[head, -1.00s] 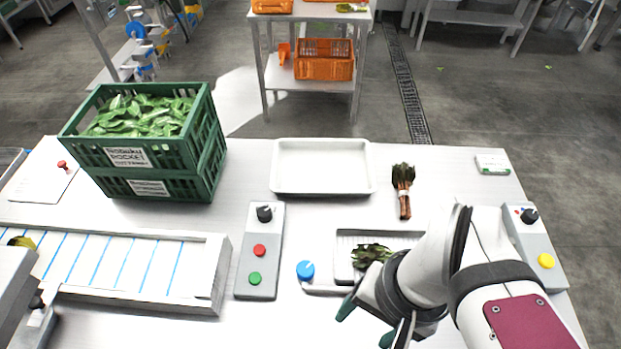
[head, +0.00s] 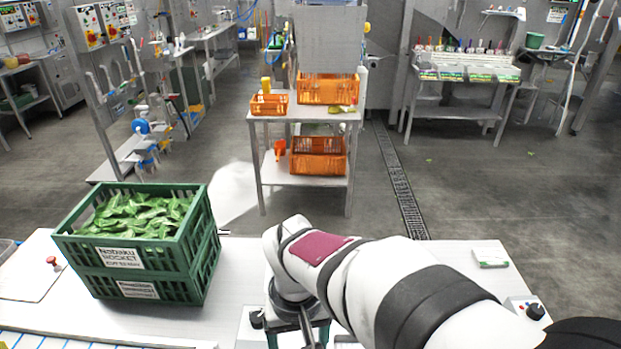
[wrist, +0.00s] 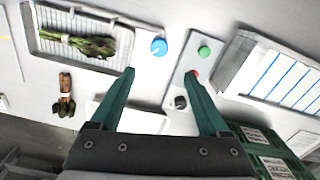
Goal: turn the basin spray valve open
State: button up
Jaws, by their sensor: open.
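The blue valve knob (wrist: 158,46) sits beside the wash basin (wrist: 35,22) in the wrist view, with a white pointer mark on it. A bunch of greens (wrist: 90,45) lies in the basin. My gripper (wrist: 160,74) is open and empty, its two green fingers pointing towards the knob from above. The knob lies just beyond the gap between the fingertips, apart from them. In the head view, my gripper (head: 298,338) is mostly cut off at the bottom edge, and my arm hides the basin and knob.
A grey control panel (wrist: 184,62) with green and red buttons and a black knob stands close beside the right finger. A white tray (wrist: 145,122) lies under my gripper. A tied bunch (wrist: 65,95) lies left. Green crates (head: 140,240) stand on the table's left.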

notch_tip(320, 180, down, 14)
jog(key=shift+f, duration=0.1)
grip_shut()
dwell(0.4)
